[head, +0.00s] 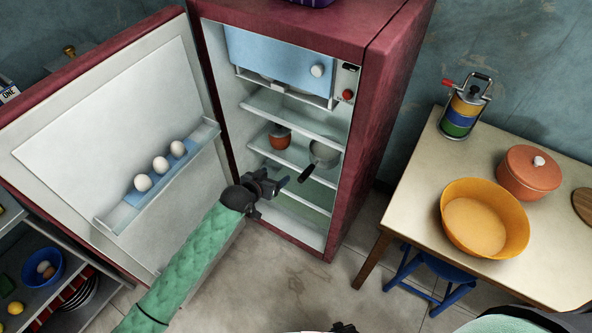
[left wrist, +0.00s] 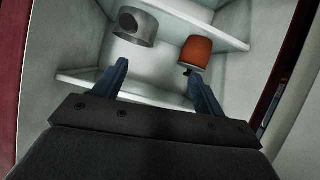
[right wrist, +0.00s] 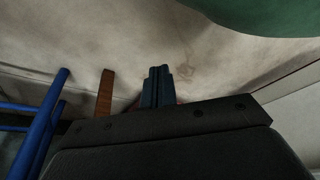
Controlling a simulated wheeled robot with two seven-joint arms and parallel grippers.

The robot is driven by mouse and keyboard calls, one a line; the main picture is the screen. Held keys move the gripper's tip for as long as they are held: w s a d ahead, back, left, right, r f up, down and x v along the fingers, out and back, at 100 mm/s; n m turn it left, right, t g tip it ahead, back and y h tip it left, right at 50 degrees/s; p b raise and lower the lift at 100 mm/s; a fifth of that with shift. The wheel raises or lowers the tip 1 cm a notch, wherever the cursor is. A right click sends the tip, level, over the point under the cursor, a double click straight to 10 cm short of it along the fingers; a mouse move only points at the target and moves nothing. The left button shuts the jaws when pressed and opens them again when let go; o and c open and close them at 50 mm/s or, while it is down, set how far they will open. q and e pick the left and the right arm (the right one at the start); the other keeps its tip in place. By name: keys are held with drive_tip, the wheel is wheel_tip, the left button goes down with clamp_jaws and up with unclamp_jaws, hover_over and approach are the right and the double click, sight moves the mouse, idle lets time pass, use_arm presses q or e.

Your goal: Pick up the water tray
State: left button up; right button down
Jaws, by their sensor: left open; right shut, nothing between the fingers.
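A shallow pale tray (head: 283,90) sits under the blue freezer door at the top of the open fridge; it seems to be the water tray. What it holds cannot be made out. My left gripper (head: 284,184) is open and empty at the fridge opening, well below the tray and near the lower shelves. In the left wrist view, its fingers (left wrist: 157,72) point towards a shelf with a grey pan (left wrist: 135,27) and an orange-brown pot (left wrist: 195,53); no tray can be made out there. My right gripper (right wrist: 157,85) is shut and empty above the floor.
The fridge door (head: 110,130) stands open at the left with several eggs in its rack. A table (head: 410,205) at the right carries an orange bowl (head: 485,220), a lidded pot (head: 528,175) and a striped canister (head: 462,112). A blue stool (head: 440,268) stands beneath it.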

use_arm(q)
drive_tip(key=m+p, duration=0.2)
drive_tip(key=p, duration=0.7)
approach(277, 88)
drive_tip(key=f, duration=0.1)
drive_tip(key=shift+t+h, duration=0.3)
drive_tip(key=p+x, duration=0.5)
drive_tip(key=x, duration=0.2)
drive_tip(key=shift+w+d, duration=0.1)
drive_tip(key=shift+w, duration=0.1)
drive_tip(key=shift+w+d+f, duration=0.15)
drive_tip(key=shift+w+f, duration=0.1)
use_arm(e)
drive_tip(key=s+d+r+g, duration=0.1)
drive_tip(key=s+d, duration=0.3)
drive_tip(key=s, duration=0.4)
drive_tip(key=s+d+r+g+h, duration=0.1)
drive_tip(key=s+d, duration=0.3)
drive_tip(key=s, duration=0.5)
drive_tip(key=shift+d+g, duration=0.15)
drive_tip(key=shift+g, duration=0.15)
use_arm(q)
drive_tip(key=shift+c, duration=0.4)
drive_tip(key=c, duration=1.1)
drive_tip(key=shift+c, duration=1)
drive_tip(key=shift+r, duration=0.15)
use_arm(e)
drive_tip(key=shift+r, duration=0.15)
